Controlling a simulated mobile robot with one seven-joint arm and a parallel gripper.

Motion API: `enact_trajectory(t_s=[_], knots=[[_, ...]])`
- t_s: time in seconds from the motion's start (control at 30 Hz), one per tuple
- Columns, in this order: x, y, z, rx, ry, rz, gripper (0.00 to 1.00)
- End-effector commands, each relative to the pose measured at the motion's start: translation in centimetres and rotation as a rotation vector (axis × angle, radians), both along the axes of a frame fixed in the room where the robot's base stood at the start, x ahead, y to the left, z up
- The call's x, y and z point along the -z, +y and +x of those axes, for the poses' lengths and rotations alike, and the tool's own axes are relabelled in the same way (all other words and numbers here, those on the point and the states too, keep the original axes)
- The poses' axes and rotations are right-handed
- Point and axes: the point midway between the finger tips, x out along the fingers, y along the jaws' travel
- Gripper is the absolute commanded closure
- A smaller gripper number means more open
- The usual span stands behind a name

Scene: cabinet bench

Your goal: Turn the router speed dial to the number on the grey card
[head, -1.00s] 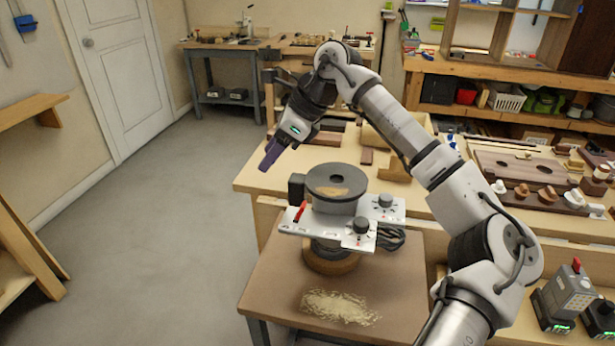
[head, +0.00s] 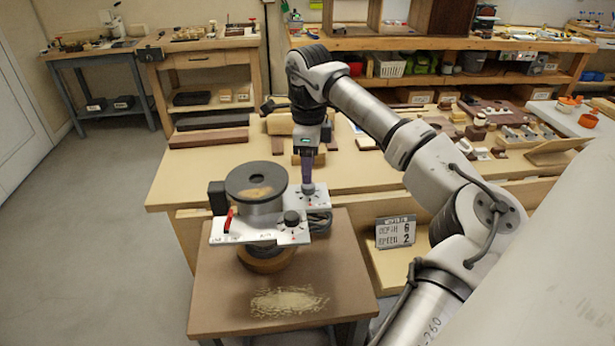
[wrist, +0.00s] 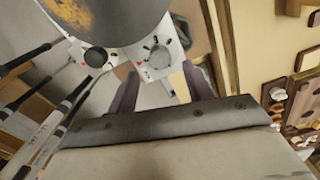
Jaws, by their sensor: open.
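The router has a dark round body (head: 256,182) and a pale plate (head: 232,230) with two dark dials. The far dial (head: 308,189) is right below my gripper (head: 307,182). The near dial (head: 292,219) stands in front of it, clear of my gripper. In the wrist view, my open gripper (wrist: 161,90) has its purple fingers either side of the far dial (wrist: 160,56); whether they touch it is unclear. The near dial (wrist: 96,57) lies to the left. The grey card (head: 395,232) stands right of the router; its lower line seems to read speed 2, the one above 6. The dial numbers are too small to read.
The router stands on a small brown table (head: 345,262) with a patch of sawdust (head: 288,302). A red lever (head: 228,220) sits at the plate's left. The workbench (head: 195,165) behind carries wood blocks. Open floor (head: 95,230) lies to the left.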

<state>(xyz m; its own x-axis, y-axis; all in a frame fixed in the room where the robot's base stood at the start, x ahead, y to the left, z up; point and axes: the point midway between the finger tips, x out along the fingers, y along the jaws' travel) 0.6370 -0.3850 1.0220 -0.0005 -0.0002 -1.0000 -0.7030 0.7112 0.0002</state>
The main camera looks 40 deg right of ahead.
Motion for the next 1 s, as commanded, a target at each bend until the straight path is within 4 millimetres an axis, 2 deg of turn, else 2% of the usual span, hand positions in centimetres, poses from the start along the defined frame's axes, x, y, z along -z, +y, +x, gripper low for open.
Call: enact_trajectory(t_s=[0.1,0.3,0.67,1.0], knots=[[2.1,0.0,0.0,-0.001,0.001,0.003,0.49],[4.3,0.0,0.0,0.000,-0.001,0.002,0.49],[4.9,0.0,0.0,0.000,-0.001,0.000,0.49],[4.9,0.0,0.0,0.000,-0.001,0.001,0.93]])
